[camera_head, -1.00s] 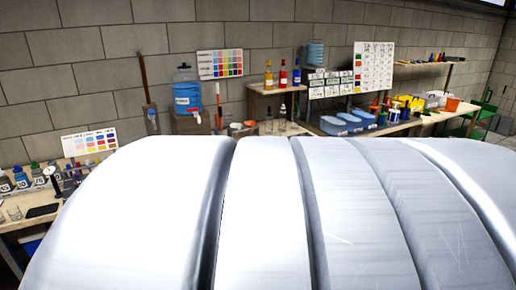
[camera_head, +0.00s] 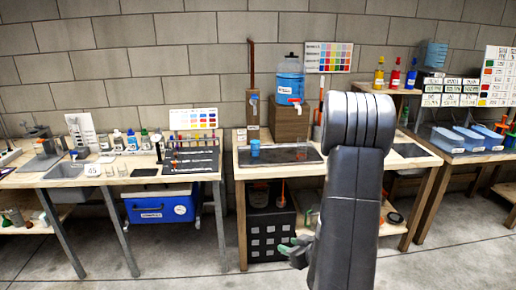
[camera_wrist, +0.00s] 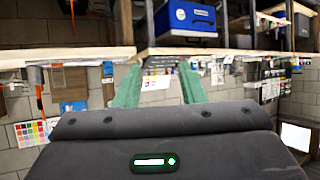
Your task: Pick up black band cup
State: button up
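No cup with a clear black band can be made out. Small clear cups (camera_head: 108,170) stand on the left workbench in the head view, too small to show any band. A blue cup (camera_head: 255,148) stands on the middle bench. My gripper (camera_head: 291,250) hangs low in front of the middle bench, below its top. In the wrist view, my gripper (camera_wrist: 160,78) has its two green fingers apart, with nothing held between them. The wrist picture looks upside down.
The left workbench (camera_head: 205,176) carries bottles (camera_head: 132,140), a black phone-like slab (camera_head: 144,172) and a dark rack. A blue cooler (camera_head: 160,205) sits under it. The middle bench (camera_head: 240,185) holds a water jug (camera_head: 290,80). Open floor lies in front.

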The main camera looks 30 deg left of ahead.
aim_at(255, 143)
jog(key=i+j, duration=0.2)
jog(key=i+j+z, duration=0.15)
jog(key=j, duration=0.3)
jog(key=i+j, duration=0.25)
jog(key=i+j+z, duration=0.15)
jog(key=j, duration=0.25)
jog(key=i+j, duration=0.2)
jog(key=j, duration=0.15)
jog(key=i+j+z, duration=0.15)
jog(key=j, duration=0.25)
jog(key=i+j, duration=0.15)
jog(key=j, duration=0.2)
jog(key=i+j+z, duration=0.1)
jog(key=j, duration=0.3)
jog(key=i, duration=0.05)
